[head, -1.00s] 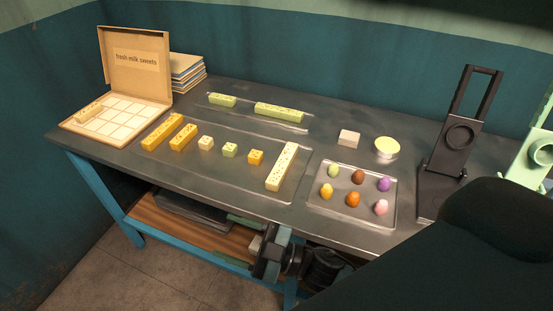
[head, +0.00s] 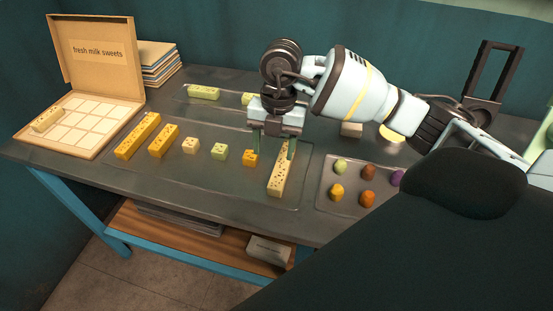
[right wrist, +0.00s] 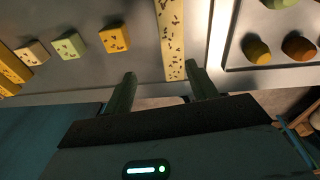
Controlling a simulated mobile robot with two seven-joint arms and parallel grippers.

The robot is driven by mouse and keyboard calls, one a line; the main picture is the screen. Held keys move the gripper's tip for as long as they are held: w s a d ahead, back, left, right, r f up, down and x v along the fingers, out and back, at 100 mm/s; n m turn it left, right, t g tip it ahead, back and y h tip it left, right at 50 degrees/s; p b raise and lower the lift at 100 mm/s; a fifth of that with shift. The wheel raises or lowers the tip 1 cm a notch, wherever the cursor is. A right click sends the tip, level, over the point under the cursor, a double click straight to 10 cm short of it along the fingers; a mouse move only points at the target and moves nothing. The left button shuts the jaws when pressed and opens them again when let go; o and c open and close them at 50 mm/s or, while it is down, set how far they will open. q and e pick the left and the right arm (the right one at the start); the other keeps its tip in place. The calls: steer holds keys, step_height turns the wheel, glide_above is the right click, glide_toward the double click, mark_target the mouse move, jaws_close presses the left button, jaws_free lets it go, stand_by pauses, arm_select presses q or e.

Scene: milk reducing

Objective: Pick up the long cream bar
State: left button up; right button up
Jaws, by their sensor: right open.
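The long cream bar (head: 278,182), dark-speckled, lies on the right end of the large clear tray (head: 225,182). My right gripper (head: 274,152) reaches down over the far part of the bar in the head view, fingers apart. In the right wrist view the cream bar (right wrist: 171,40) runs toward the open gripper (right wrist: 163,88). Its near end lies between the fingers in the picture, closer to the right one. I cannot tell how high the fingertips are above the tray. The gripper is empty. My left gripper is not in view.
Orange cube (head: 250,158), green cube (head: 219,151), cream cube (head: 190,145) and two yellow bars (head: 138,136) share the tray. A tray of egg-shaped sweets (head: 328,195) sits close right. An open box (head: 97,60) is at left, a black stand (head: 489,80) at right.

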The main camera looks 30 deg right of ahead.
mark_target(283, 161)
steer(key=d+r, duration=0.1)
steer(key=w+d+m+h, duration=0.1)
steer(key=d, duration=0.1)
steer(key=shift+w+r, duration=0.15)
steer(key=shift+r, duration=0.2)
steer(key=shift+s+f, duration=0.15)
steer(key=shift+f, duration=1.15)
steer(key=shift+s+f, duration=0.2)
steer(key=shift+f, duration=1.1)
steer(key=shift+s+f, duration=0.15)
steer(key=shift+f, duration=1.15)
steer(key=shift+c, duration=0.3)
steer(key=c, duration=1.1)
steer(key=shift+c, duration=0.2)
steer(key=shift+r, duration=0.2)
step_height(283, 161, up, 10)
steer(key=shift+f, duration=0.15)
